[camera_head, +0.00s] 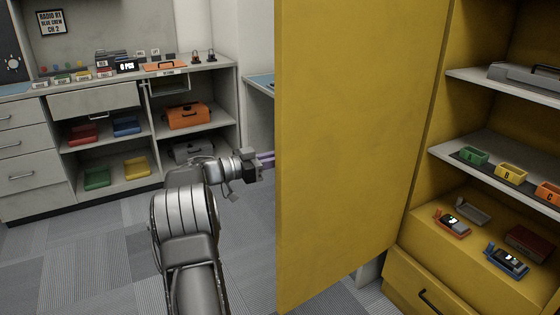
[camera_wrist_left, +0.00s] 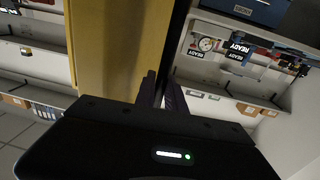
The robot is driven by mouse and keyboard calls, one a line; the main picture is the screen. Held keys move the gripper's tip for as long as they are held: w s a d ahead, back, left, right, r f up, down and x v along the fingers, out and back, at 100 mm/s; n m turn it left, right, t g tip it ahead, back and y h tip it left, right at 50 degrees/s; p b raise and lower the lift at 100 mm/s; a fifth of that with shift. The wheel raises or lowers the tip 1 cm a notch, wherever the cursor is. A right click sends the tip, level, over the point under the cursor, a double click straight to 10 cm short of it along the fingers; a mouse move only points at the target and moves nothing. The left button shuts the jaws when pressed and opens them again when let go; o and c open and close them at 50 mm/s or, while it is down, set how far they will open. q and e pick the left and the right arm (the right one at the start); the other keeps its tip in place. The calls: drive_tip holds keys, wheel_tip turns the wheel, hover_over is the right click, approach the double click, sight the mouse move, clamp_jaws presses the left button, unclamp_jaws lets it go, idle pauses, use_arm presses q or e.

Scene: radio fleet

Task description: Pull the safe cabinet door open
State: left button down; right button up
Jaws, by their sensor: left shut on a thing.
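The yellow safe cabinet door (camera_head: 345,140) stands open, swung out from the cabinet (camera_head: 430,180), with shelves showing inside. My left arm reaches in from the left, and my left gripper (camera_head: 266,160) is at the door's free left edge. Its purple fingers pass partly behind that edge. In the left wrist view the door is a yellow panel (camera_wrist_left: 118,50), and my left gripper (camera_wrist_left: 162,90) is shut at a dark upright strip beside it. The exact part held is hidden in the head view. My right gripper is not in view.
Inside the cabinet are a grey case (camera_head: 525,77), lettered bins (camera_head: 508,173) and radios (camera_head: 506,258). A drawer (camera_head: 425,297) is below. A grey workbench (camera_head: 110,85) with colored bins stands at the back left. Carpeted floor (camera_head: 100,270) is clear left of my arm.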

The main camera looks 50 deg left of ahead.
use_arm(q)
drive_tip(key=shift+w+d, duration=0.1)
drive_tip(key=shift+d, duration=0.05)
drive_tip(key=c, duration=1.8)
unclamp_jaws()
drive_tip(key=shift+c, duration=0.2)
drive_tip(key=shift+o, duration=0.7)
drive_tip(key=shift+w+d, duration=0.1)
drive_tip(key=shift+w, duration=0.05)
drive_tip(key=shift+s, duration=0.2)
drive_tip(key=v, duration=0.7)
drive_tip(key=shift+s+a+b, duration=0.25)
drive_tip(key=shift+b, duration=0.15)
